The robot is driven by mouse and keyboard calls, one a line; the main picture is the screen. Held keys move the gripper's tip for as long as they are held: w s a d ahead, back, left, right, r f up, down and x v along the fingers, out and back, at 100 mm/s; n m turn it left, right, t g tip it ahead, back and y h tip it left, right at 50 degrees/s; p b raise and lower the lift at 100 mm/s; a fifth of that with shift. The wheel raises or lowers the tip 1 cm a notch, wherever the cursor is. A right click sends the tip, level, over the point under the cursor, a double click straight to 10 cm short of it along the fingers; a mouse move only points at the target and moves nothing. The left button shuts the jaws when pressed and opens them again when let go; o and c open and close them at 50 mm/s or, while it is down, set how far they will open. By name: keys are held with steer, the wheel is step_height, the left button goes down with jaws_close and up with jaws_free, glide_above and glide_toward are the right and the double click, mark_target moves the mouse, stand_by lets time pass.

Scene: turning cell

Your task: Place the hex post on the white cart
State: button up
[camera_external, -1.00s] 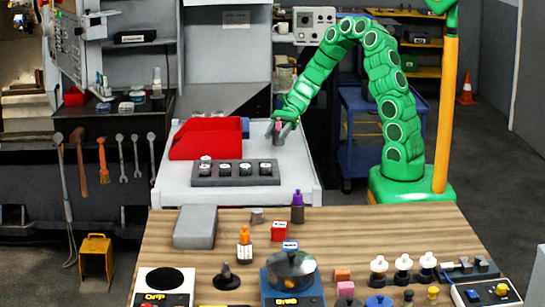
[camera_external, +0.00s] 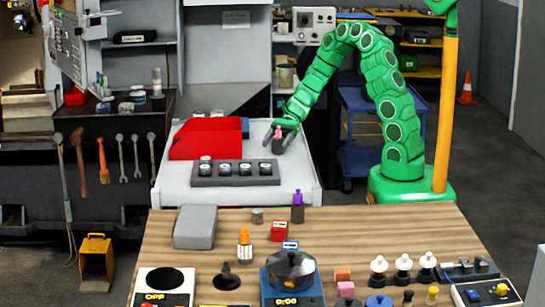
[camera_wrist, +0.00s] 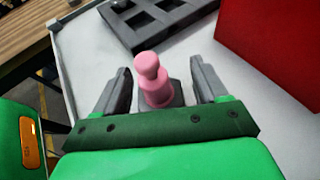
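A pink post (camera_wrist: 154,82) with a dark grey base, seemingly the hex post, stands upright on the white cart (camera_external: 300,178). The post also shows in the external view (camera_external: 278,131), near the cart's right side. The cart's bare top shows in the wrist view (camera_wrist: 88,50). My gripper (camera_wrist: 161,70) is open, with one finger on each side of the post. Gaps show between both fingers and the post. In the external view my gripper (camera_external: 279,138) is low over the cart. The lowest part of the base is partly hidden by my gripper in the wrist view.
A red bin (camera_external: 203,140) stands on the cart left of the post. A grey block with several sockets (camera_external: 235,180) lies in front. The wooden table (camera_external: 350,222) nearer the camera is crowded with parts. The cart's right front corner is clear.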

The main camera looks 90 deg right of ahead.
steer(key=shift+r, duration=0.1)
steer(key=shift+d+r, duration=0.1)
steer(key=shift+d, duration=0.05)
steer(key=v, duration=1)
steer(key=shift+d, duration=0.1)
steer(key=shift+v, duration=0.75)
